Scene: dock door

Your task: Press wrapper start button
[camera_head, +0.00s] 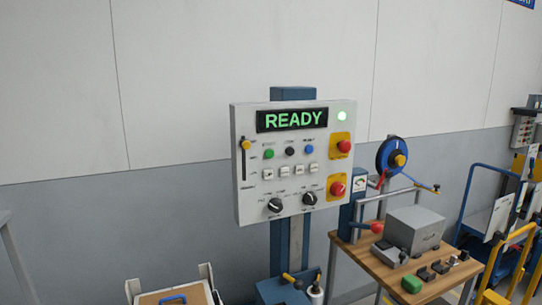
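The wrapper control panel (290,160) is a light grey box on a blue post, facing me near the middle of the head view. Its display (292,120) reads READY in green, and a pale green lamp (342,116) is lit beside it. A green button (268,154) sits at the left of a row, under a small label that seems to read START. A black button (289,151) and a blue button (308,149) are to its right. Neither of my grippers shows in this view, and nothing covers the panel.
Two red mushroom buttons, the upper one (344,147) and the lower one (337,188), are at the panel's right. Right of the panel stands a wooden bench (370,259) with a grey box (415,230). A blue cart (487,222) is farther right.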

